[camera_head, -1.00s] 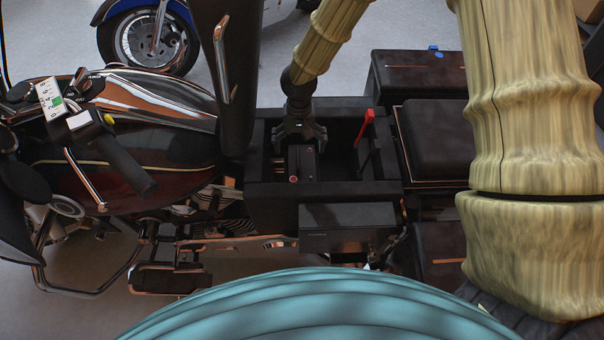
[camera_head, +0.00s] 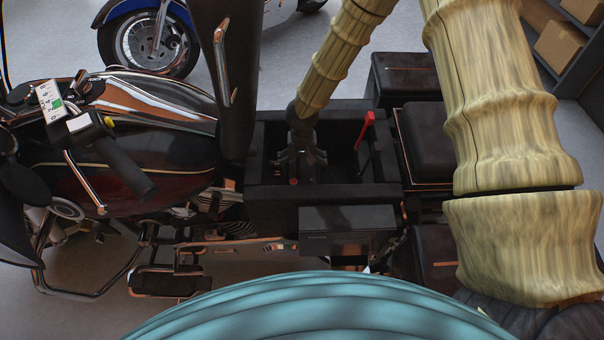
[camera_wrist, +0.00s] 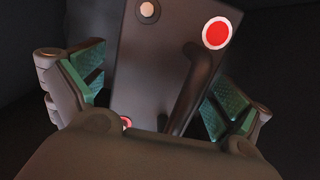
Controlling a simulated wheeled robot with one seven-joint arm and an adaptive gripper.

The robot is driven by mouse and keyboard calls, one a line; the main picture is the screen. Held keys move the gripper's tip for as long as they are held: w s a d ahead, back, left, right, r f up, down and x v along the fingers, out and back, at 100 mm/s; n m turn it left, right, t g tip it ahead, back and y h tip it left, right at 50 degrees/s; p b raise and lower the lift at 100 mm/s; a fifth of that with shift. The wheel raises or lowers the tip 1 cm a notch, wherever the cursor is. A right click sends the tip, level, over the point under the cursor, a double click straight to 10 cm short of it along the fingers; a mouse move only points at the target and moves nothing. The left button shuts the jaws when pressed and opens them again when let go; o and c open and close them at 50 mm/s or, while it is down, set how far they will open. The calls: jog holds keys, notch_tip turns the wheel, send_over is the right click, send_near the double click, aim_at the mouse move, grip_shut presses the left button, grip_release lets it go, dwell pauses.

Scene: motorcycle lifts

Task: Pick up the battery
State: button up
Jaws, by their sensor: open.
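The battery (camera_wrist: 165,65) is a dark block with a red round terminal ringed in white, a pale terminal and a dark raised handle on top. It sits in the open black compartment of the motorcycle, and in the head view it is mostly hidden by my gripper (camera_head: 302,168). In the wrist view my gripper (camera_wrist: 160,100) is open, with one green-padded finger on each side of the battery. I cannot tell whether the pads touch it.
The black compartment walls (camera_head: 345,193) stand close around my gripper. A red lever or cable end (camera_head: 366,128) rises at the right inside it. A black seat (camera_head: 438,135) lies to the right, and the tank and handlebar are to the left.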

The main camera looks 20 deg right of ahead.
jog(key=shift+f, duration=0.3)
jog(key=c, duration=1.9)
jog(key=shift+c, duration=1)
jog(key=shift+r, duration=0.15)
